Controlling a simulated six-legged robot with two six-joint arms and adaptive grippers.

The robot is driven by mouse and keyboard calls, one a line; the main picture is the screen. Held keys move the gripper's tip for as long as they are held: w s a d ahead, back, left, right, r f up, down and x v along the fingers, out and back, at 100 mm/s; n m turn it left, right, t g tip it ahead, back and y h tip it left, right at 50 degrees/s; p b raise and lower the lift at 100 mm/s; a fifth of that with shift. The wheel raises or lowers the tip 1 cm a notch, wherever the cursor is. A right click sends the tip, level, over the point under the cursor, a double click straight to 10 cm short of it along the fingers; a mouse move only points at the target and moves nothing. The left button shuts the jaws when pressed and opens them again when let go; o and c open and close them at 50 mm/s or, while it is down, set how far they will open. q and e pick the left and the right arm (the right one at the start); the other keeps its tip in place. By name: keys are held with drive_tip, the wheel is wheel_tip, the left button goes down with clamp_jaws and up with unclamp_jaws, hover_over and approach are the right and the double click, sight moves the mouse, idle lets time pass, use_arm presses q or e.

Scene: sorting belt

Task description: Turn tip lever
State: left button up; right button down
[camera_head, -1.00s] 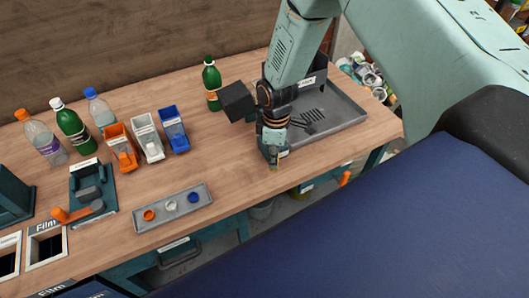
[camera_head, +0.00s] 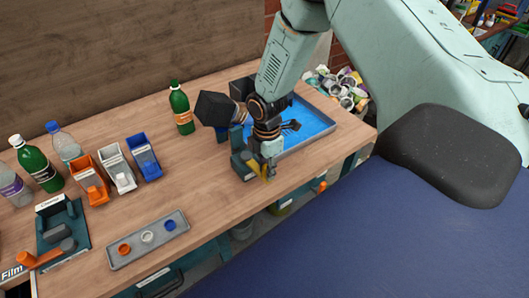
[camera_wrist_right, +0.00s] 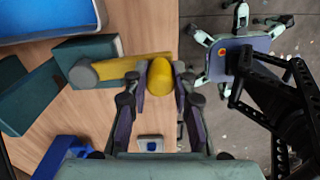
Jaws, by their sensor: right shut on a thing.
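The tip lever is a yellow bar with a rounded yellow end. In the right wrist view the lever (camera_wrist_right: 135,69) runs sideways from a grey pivot on a dark teal stand (camera_wrist_right: 93,52). My right gripper (camera_wrist_right: 160,88) is shut on its rounded end. In the head view, my right gripper (camera_head: 262,168) is low at the bench's front edge, with a little of the yellow lever showing and the teal stand (camera_head: 240,158) beside it. The grey-rimmed tray (camera_head: 333,128) lies behind the gripper with a blue inside, partly hidden by my arm. My left gripper is not in view.
Orange, white and blue bins (camera_head: 145,157) stand left on the bench, with bottles (camera_head: 182,108) behind. A grey strip with three coloured cups (camera_head: 148,240) lies in front. A teal fixture with an orange handle (camera_head: 50,240) stands far left. Bare wood lies between.

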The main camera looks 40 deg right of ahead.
idle(0.3)
drive_tip(key=c, duration=1.1)
unclamp_jaws()
drive_tip(key=shift+r, duration=0.2)
wheel_tip(320, 180, up, 12)
drive_tip(key=shift+f, duration=0.15)
